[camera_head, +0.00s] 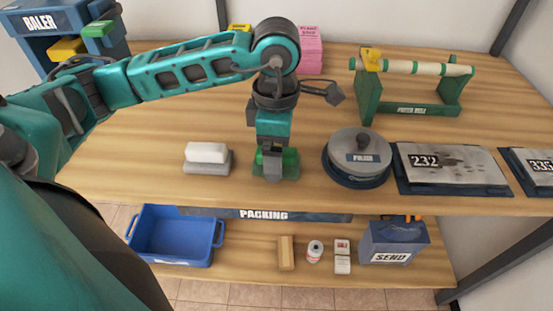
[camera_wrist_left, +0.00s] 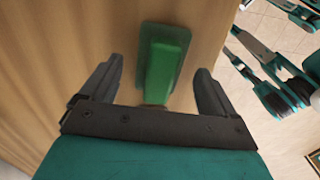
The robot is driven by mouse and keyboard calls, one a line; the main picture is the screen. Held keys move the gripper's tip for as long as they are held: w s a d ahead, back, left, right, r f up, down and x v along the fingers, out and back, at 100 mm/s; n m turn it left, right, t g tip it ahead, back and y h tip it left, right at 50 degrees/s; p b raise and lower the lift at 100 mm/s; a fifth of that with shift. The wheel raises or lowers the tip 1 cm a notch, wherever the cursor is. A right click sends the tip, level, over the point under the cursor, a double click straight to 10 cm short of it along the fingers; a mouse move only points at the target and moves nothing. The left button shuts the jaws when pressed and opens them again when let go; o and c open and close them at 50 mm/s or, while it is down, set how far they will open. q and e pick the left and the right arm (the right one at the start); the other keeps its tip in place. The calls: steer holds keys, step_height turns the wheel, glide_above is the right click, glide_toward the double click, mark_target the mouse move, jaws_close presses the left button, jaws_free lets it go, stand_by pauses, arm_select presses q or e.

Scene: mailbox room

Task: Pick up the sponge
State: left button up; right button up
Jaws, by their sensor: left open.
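A green block (camera_head: 290,158), apparently the sponge, lies on a flat darker green base on the table. In the left wrist view the green block (camera_wrist_left: 165,62) and its base (camera_wrist_left: 150,35) show between my fingers. My left gripper (camera_head: 271,172) points down over the block and partly hides it in the head view. Its fingers stand apart in the left wrist view (camera_wrist_left: 157,70), one on each side of the block with gaps, and hold nothing. My right gripper is not in view.
A white block (camera_head: 207,152) on a grey base (camera_head: 207,167) lies to the left. A round grey lidded container (camera_head: 358,145) and a plate marked 232 (camera_head: 448,165) lie to the right. Behind stand a roll holder (camera_head: 415,108) and a pink stack (camera_head: 310,50). A blue bin (camera_head: 175,235) is below.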

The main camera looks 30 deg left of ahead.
arm_select(q)
steer(key=shift+f, duration=0.45)
steer(key=c, duration=1.2)
steer(key=shift+o, duration=0.2)
steer(key=shift+r, duration=0.15)
steer(key=shift+r, duration=0.6)
step_height(320, 180, up, 19)
steer(key=p, duration=0.4)
steer(key=shift+f, duration=0.2)
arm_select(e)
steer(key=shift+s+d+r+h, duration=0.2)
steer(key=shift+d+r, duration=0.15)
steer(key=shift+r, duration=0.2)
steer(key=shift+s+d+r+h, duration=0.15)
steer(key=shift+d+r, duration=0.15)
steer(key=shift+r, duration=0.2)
